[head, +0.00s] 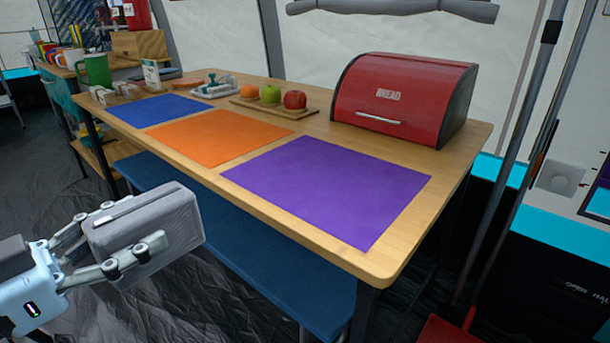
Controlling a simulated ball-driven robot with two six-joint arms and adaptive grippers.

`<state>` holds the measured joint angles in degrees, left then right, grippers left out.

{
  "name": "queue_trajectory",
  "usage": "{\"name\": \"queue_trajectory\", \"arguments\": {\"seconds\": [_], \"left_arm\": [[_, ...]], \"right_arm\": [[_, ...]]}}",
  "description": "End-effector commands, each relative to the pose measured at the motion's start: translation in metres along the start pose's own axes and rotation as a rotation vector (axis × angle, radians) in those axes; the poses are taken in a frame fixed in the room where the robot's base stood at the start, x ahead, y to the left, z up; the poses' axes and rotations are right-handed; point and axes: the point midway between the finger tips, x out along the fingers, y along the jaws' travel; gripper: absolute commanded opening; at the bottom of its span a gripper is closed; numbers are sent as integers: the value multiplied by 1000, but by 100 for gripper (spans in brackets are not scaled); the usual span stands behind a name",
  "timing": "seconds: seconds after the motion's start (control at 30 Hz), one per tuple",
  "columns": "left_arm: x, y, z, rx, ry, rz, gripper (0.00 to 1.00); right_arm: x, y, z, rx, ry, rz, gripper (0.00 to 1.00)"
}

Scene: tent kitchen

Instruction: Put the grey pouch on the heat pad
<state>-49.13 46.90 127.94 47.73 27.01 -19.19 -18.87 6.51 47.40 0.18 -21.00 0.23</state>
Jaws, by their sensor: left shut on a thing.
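My left gripper (128,230) is at the lower left, shut on a grey, box-shaped thing that I take for the grey pouch (178,218). Its fingers grip it from either side, and it is held in the air in front of the table, clear of the tabletop. Three flat mats lie on the table: blue (160,108), orange (215,137) and purple (325,188). I cannot tell which of them is the heat pad. All three are bare. My right gripper is not in view.
A red bread box (405,98) stands at the table's back right. A board (292,112) with an orange and apples lies behind the mats. A green mug (96,70) stands at the far left. A blue bench (250,245) runs along the table's front.

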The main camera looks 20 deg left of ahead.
Motion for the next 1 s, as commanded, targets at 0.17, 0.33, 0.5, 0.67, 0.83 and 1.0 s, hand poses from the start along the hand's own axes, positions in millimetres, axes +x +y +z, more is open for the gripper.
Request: {"name": "queue_trajectory", "arguments": {"seconds": [0.17,0.33,0.5,0.67,0.83,1.0], "left_arm": [[56,-1,4,-4,8,-5,19],[104,-1,1,-5,10,-5,19],[153,-1,-1,-7,11,-6,19],[198,0,-2,-6,8,-2,19],[230,0,0,-2,3,-1,19],[244,0,0,-2,2,-1,19]], "right_arm": [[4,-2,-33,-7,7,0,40],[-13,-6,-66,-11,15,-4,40],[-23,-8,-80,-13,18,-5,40],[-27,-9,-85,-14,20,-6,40],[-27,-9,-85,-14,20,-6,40],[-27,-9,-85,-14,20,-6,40]]}}
